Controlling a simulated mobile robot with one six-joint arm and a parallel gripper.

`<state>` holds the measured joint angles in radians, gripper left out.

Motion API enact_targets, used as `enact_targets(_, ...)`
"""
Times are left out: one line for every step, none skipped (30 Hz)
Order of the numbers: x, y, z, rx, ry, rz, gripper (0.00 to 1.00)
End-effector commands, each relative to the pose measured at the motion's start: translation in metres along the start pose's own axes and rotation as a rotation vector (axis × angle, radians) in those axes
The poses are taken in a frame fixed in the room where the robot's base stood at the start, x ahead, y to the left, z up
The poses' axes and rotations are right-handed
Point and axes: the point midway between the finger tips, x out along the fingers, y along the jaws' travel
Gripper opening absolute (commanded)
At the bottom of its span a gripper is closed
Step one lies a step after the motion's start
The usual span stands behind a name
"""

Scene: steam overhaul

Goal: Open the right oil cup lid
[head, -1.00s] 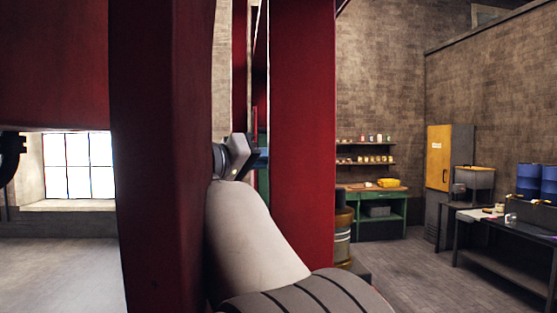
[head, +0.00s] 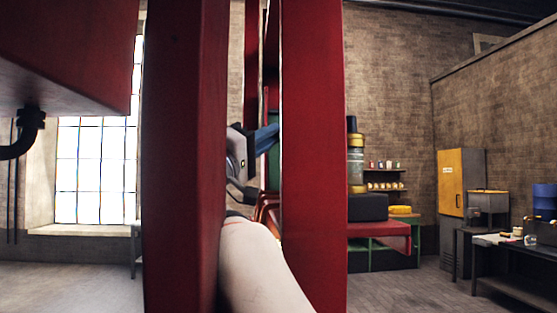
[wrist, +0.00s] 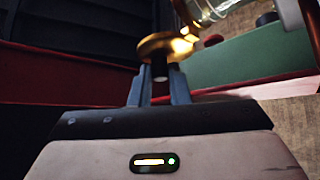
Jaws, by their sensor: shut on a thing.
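A brass disc-shaped lid (wrist: 158,46) is ahead of my gripper in the wrist view, with a short dark knob (wrist: 159,70) pointing towards me. My gripper (wrist: 160,88) has its blue fingers closed around this knob. The clear glass body of the oil cup (wrist: 212,8) shows at the upper right, beside the lid and cut off by the frame edge. I cannot tell how far the lid is tilted from its seat. In the head view, my gripper (head: 267,137) is between two red uprights; its tips and the oil cup are hidden behind the right upright.
The left red upright (head: 185,150) and right red upright (head: 313,150) stand close on both sides of my arm. A red block (head: 65,50) overhangs at upper left. A yellow cabinet (head: 451,182) and dark bench (head: 515,262) stand at right. Open floor (head: 400,290) shows at lower right.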

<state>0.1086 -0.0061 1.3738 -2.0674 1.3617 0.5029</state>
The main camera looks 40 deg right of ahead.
Motion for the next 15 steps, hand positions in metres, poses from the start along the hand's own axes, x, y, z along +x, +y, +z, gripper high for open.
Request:
enact_targets(-0.0052,-0.0072,0.0047,-0.012,0.015,0.012,0.00)
enact_targets(-0.0056,-0.0073,0.0044,-0.019,0.025,0.019,0.00)
enact_targets(-0.0059,-0.0071,0.0041,-0.027,0.037,0.029,0.00)
enact_targets(-0.0061,-0.0071,0.0039,-0.032,0.045,0.034,0.00)
enact_targets(-0.0062,-0.0071,0.0036,-0.036,0.053,0.040,0.00)
enact_targets(-0.0063,-0.0068,0.0032,-0.042,0.061,0.047,0.00)
enact_targets(-0.0063,-0.0066,0.0031,-0.046,0.067,0.051,0.00)
enact_targets(-0.0063,-0.0065,0.0029,-0.050,0.071,0.055,0.00)
enact_targets(-0.0063,-0.0063,0.0025,-0.053,0.077,0.059,0.00)
enact_targets(-0.0063,-0.0061,0.0022,-0.056,0.081,0.061,0.00)
enact_targets(-0.0062,-0.0059,0.0019,-0.058,0.084,0.063,0.00)
enact_targets(-0.0061,-0.0056,0.0016,-0.060,0.087,0.066,0.00)
enact_targets(-0.0061,-0.0054,0.0014,-0.061,0.089,0.067,0.00)
enact_targets(-0.0060,-0.0052,0.0012,-0.061,0.090,0.068,0.00)
enact_targets(-0.0058,-0.0049,0.0010,-0.062,0.091,0.069,0.00)
